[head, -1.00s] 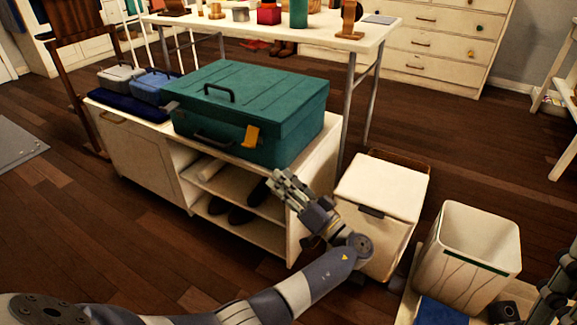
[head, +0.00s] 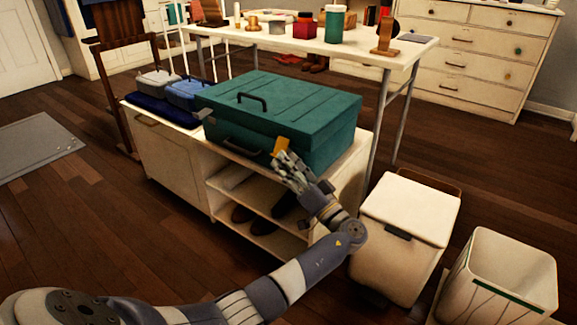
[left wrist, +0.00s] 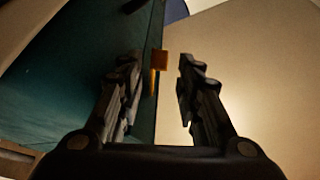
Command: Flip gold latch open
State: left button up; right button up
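The teal case (head: 285,102) lies closed on the white cabinet, with a black handle on its lid and another on its front. The gold latch (head: 281,147) is on the front of the case near its right end. It also shows in the left wrist view (left wrist: 160,61), between and beyond the fingertips. My left gripper (head: 287,168) is just below and in front of the latch. In the left wrist view its fingers (left wrist: 158,72) are apart with nothing held. Whether a finger touches the latch I cannot tell. My right gripper is not in view.
The white cabinet (head: 172,165) has open shelves with dark shoes. A lidded white bin (head: 408,210) stands right of my left arm, and an open white bin (head: 505,275) is further right. A white table (head: 300,40) with small items stands behind the case.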

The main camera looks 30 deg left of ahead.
pick_arm(q)
grip_shut()
